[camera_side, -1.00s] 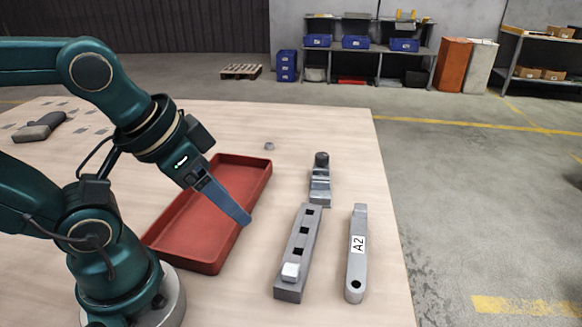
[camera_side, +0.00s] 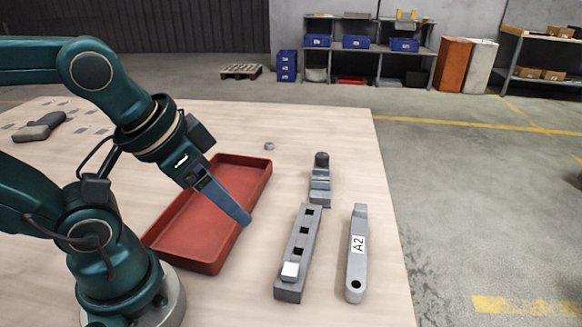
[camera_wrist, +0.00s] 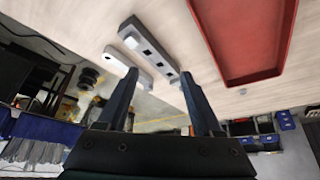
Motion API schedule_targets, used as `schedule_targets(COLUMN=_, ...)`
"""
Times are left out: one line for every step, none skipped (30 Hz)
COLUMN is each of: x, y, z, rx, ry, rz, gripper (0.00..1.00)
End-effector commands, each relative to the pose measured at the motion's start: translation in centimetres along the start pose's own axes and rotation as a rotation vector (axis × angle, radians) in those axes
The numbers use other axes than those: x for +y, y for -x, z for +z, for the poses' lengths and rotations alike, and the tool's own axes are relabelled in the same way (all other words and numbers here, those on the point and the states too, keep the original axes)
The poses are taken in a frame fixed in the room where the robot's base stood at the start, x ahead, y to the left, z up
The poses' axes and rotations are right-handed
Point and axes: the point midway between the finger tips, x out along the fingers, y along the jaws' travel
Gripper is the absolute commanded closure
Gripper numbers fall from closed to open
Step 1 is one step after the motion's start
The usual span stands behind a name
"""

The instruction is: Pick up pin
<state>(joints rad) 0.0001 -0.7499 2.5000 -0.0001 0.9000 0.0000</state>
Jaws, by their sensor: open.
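A pale square-headed piece, which looks like the pin (camera_side: 290,270), stands in the near end of a grey block (camera_side: 294,240) with a row of square holes. The pin (camera_wrist: 130,38) and the block (camera_wrist: 157,57) also show in the wrist view. My gripper (camera_side: 247,221) is above the right side of the red tray, left of the block and apart from it. In the wrist view my gripper (camera_wrist: 160,78) has its two fingers spread with nothing between them. The pin's lower part is hidden in the block.
The empty red tray (camera_side: 222,263) lies left of the block. A grey bar labelled A2 (camera_side: 356,275) lies to its right. A stepped grey fixture (camera_side: 320,185) stands behind the block. A small grey part (camera_side: 269,146) lies beyond the tray. The table's right edge is near the bar.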

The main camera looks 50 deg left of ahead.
Motion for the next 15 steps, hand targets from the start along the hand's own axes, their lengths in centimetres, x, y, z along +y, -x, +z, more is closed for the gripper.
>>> schedule_targets(x=0.0, y=0.0, z=0.0, rx=0.000, ry=0.000, rz=0.000, gripper=0.32)
schedule_targets(x=0.0, y=0.0, z=0.0, rx=0.000, ry=0.000, rz=0.000, gripper=0.32)
schedule_targets(x=0.0, y=0.0, z=0.0, rx=0.000, ry=0.003, rz=0.000, gripper=0.32)
schedule_targets(x=0.0, y=0.0, z=0.0, rx=0.000, ry=0.009, rz=0.000, gripper=0.32)
schedule_targets(x=0.0, y=0.0, z=0.0, rx=-0.001, ry=0.020, rz=0.000, gripper=0.32)
schedule_targets(x=0.0, y=0.0, z=0.1, rx=-0.003, ry=0.040, rz=-0.001, gripper=0.32)
schedule_targets(x=-0.1, y=0.0, z=0.1, rx=-0.005, ry=0.061, rz=-0.003, gripper=0.32)
schedule_targets(x=-0.1, y=0.1, z=-0.1, rx=0.001, ry=0.086, rz=-0.007, gripper=0.32)
schedule_targets(x=-0.3, y=0.5, z=-0.7, rx=0.020, ry=0.124, rz=-0.014, gripper=0.32)
schedule_targets(x=-0.5, y=0.9, z=-1.4, rx=0.036, ry=0.158, rz=-0.019, gripper=0.32)
schedule_targets(x=-0.6, y=1.2, z=-2.1, rx=0.047, ry=0.194, rz=-0.025, gripper=0.32)
schedule_targets(x=-0.8, y=1.5, z=-3.0, rx=0.056, ry=0.235, rz=-0.033, gripper=0.32)
schedule_targets(x=-0.9, y=1.7, z=-3.7, rx=0.061, ry=0.265, rz=-0.038, gripper=0.32)
schedule_targets(x=-1.0, y=1.9, z=-4.5, rx=0.064, ry=0.295, rz=-0.044, gripper=0.32)
schedule_targets(x=-1.2, y=2.1, z=-5.4, rx=0.068, ry=0.330, rz=-0.052, gripper=0.32)
